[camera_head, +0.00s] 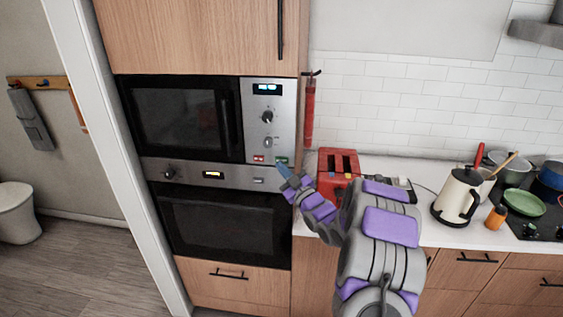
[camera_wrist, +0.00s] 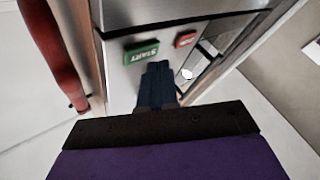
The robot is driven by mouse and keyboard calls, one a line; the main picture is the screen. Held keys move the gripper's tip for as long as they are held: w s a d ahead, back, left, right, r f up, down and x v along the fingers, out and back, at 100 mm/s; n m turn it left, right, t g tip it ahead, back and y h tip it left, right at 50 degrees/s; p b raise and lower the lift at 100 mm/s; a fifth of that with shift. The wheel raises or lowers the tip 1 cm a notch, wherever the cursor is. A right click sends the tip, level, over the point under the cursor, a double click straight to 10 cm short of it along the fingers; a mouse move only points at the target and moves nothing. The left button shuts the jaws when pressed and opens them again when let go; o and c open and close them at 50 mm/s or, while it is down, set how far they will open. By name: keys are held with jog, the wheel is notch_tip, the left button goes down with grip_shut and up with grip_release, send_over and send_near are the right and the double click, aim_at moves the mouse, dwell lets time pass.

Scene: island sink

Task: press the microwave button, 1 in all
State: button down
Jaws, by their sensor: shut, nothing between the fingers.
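The built-in microwave (camera_head: 185,118) has a dark door and a silver control panel (camera_head: 284,120) on its right, with a lit display and two knobs. At the panel's bottom are a red button (camera_head: 259,158) and a green button (camera_head: 282,160). In the wrist view the green button (camera_wrist: 141,52) reads START, and the red button (camera_wrist: 185,39) is to its right. My gripper (camera_head: 283,170) is shut and empty, its tips close to the green button. The closed fingers (camera_wrist: 158,68) appear just beside and below it; I cannot tell whether they touch it.
An oven (camera_head: 225,225) sits under the microwave. A red toaster (camera_head: 338,168) and a kettle (camera_head: 456,198) stand on the counter to the right. A red object (camera_head: 310,110) hangs beside the cabinet, close to the panel. Floor at the left is open.

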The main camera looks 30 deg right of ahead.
jog(key=shift+w, duration=0.1)
dwell(0.5)
jog(key=shift+w+d+r, duration=0.1)
jog(key=shift+w+d, duration=0.05)
jog(key=shift+w, duration=0.05)
